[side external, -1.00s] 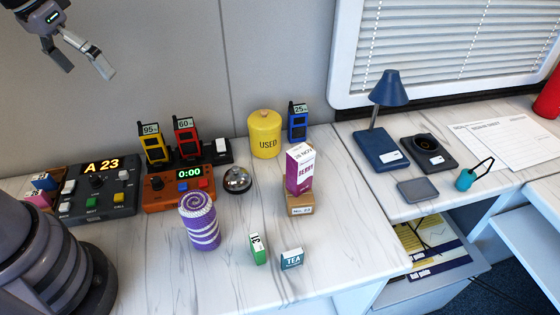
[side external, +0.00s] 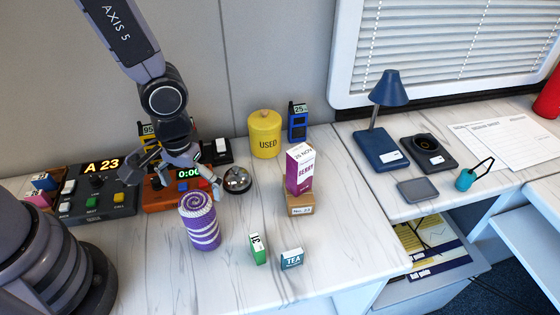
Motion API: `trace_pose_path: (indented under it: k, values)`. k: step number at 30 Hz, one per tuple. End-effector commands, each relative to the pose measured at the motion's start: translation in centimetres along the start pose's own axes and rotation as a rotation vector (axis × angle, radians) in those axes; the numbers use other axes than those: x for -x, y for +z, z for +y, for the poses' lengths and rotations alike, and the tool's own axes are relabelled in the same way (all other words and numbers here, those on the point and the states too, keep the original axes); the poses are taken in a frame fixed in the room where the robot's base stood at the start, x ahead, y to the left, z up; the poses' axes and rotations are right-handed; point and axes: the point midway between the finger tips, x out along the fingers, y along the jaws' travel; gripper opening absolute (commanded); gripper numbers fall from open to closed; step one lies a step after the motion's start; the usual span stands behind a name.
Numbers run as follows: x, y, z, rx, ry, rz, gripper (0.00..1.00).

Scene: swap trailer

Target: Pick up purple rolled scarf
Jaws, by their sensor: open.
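The purple rolled scarf (side external: 202,225) stands upright on the marble counter, with white stripes and a spiral on its top end. My gripper (side external: 176,184) is open and empty. In the picture its fingers spread to the upper left and just above the scarf's top. They seem apart from it, but the depth between them is hard to judge. My arm hides parts of the devices behind.
A bell (side external: 237,180) and an orange timer box (side external: 160,200) stand close to the scarf. A green box (side external: 258,249), a TEA box (side external: 292,259) and a berry carton (side external: 299,170) on a small box stand to the right. The front counter is clear.

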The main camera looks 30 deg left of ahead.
Motion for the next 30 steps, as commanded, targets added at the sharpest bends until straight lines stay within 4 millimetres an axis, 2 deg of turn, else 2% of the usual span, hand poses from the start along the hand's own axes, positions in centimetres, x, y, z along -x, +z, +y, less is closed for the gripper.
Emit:
trace_pose_path:
  k: [5, 12, 15, 23, 30]
  values:
    - [-1.3, 0.0, -0.2, 0.001, -0.001, -0.001, 0.98]
    - [-4.8, -0.2, -0.7, 0.0, -0.002, -0.002, 0.98]
    - [-5.7, -0.2, -0.6, -0.001, 0.0, -0.001, 0.98]
    - [-5.8, -0.3, -0.6, -0.001, 0.002, 0.001, 0.98]
    - [-5.8, -0.3, -0.6, 0.0, 0.002, 0.001, 0.66]
